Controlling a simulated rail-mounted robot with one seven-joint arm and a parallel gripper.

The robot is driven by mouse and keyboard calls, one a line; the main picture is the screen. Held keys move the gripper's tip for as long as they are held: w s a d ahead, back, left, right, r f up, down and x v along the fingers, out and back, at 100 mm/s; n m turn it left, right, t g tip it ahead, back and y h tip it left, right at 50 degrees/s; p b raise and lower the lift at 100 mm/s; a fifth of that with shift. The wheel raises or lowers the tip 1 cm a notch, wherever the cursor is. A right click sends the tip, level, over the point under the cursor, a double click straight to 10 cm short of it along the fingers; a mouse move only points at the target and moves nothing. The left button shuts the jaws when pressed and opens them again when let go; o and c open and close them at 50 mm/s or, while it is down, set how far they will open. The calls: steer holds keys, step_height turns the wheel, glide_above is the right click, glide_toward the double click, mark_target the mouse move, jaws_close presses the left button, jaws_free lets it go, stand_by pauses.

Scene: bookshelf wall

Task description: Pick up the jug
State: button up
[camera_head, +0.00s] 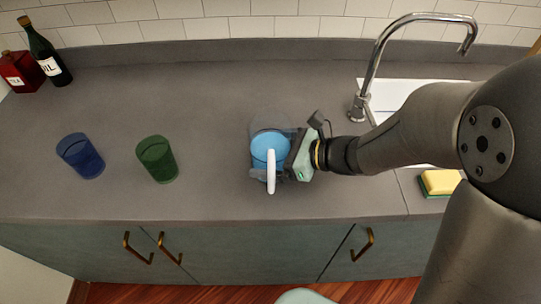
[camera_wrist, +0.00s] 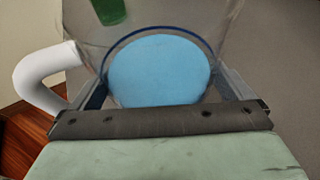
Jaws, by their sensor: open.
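The jug (camera_head: 268,146) stands on the grey counter, a clear body with light blue inside and a white handle pointing to the counter's front edge. In the wrist view the jug (camera_wrist: 160,70) fills the middle, with its handle at the left. My gripper (camera_head: 276,154) reaches in from the right at the jug. In the wrist view the open fingers of my gripper (camera_wrist: 162,92) lie on either side of the jug's body. I cannot tell whether they touch it.
A green glass (camera_head: 157,159) and a blue glass (camera_head: 80,156) stand to the left. A dark bottle (camera_head: 46,55) and a red bottle (camera_head: 20,72) are at the back left. The faucet (camera_head: 372,70), sink and sponge (camera_head: 440,182) are at the right.

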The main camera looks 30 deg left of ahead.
steer(key=c, duration=1.3)
steer(key=shift+r, duration=0.1)
steer(key=c, duration=0.4)
steer(key=shift+r, duration=0.1)
